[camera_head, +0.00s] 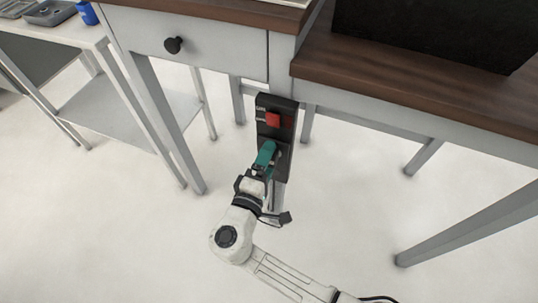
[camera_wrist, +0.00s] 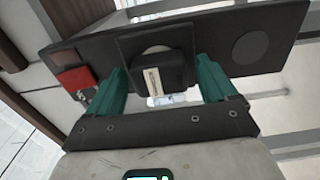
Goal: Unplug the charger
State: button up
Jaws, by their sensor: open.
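The charger (camera_wrist: 160,73) is a dark block with a pale label, seated at a socket on a black panel (camera_head: 262,104). In the wrist view the same panel (camera_wrist: 213,40) runs across the picture. My gripper (camera_wrist: 163,84) is open, with one teal finger on each side of the charger. Gaps show between the fingers and the charger. In the head view my gripper (camera_head: 267,152) reaches up to the lower part of the panel and hides the charger.
A red switch (camera_head: 272,119) is on the panel above my gripper, left of the charger in the wrist view. A grey desk (camera_head: 200,38) with a drawer and a dark wooden top (camera_head: 420,85) stand around the panel. A metal side table (camera_head: 60,32) is at left. The floor in front is clear.

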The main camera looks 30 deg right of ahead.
jog(key=shift+c, duration=0.4)
jog(key=c, duration=1.2)
jog(key=shift+c, duration=0.2)
jog(key=shift+s+a, duration=0.1)
jog(key=shift+a, duration=0.05)
jog(key=shift+v, duration=2.8)
jog(key=o, duration=1.5)
jog(key=shift+c, duration=0.2)
